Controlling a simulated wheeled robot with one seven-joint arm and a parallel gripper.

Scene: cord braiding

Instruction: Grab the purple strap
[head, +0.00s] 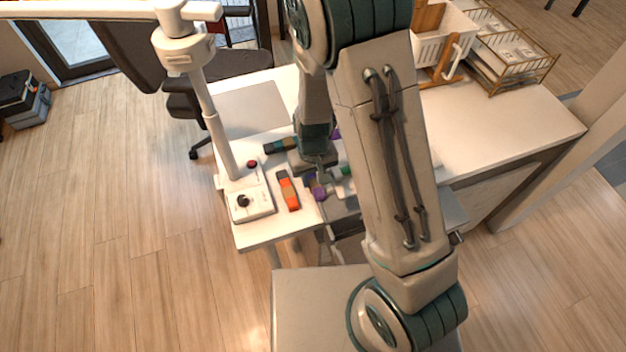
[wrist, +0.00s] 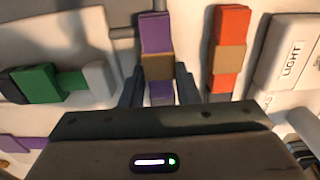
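The purple strap (wrist: 155,32) has a tan band (wrist: 158,66) across its middle. In the wrist view it runs up and down between the two fingers of my gripper (wrist: 159,80). One finger is on each side, close to the band, with little or no gap; contact is not clear. The fingers look open around it. In the head view, my gripper (head: 320,177) is low over the table beside a purple piece (head: 316,188). My arm hides part of this area.
An orange strap (wrist: 232,50) lies to the right in the wrist view, beside a white box marked LIGHT (wrist: 290,60). A green piece (wrist: 40,83) lies to the left. In the head view, a lamp post (head: 212,120) rises left of my gripper.

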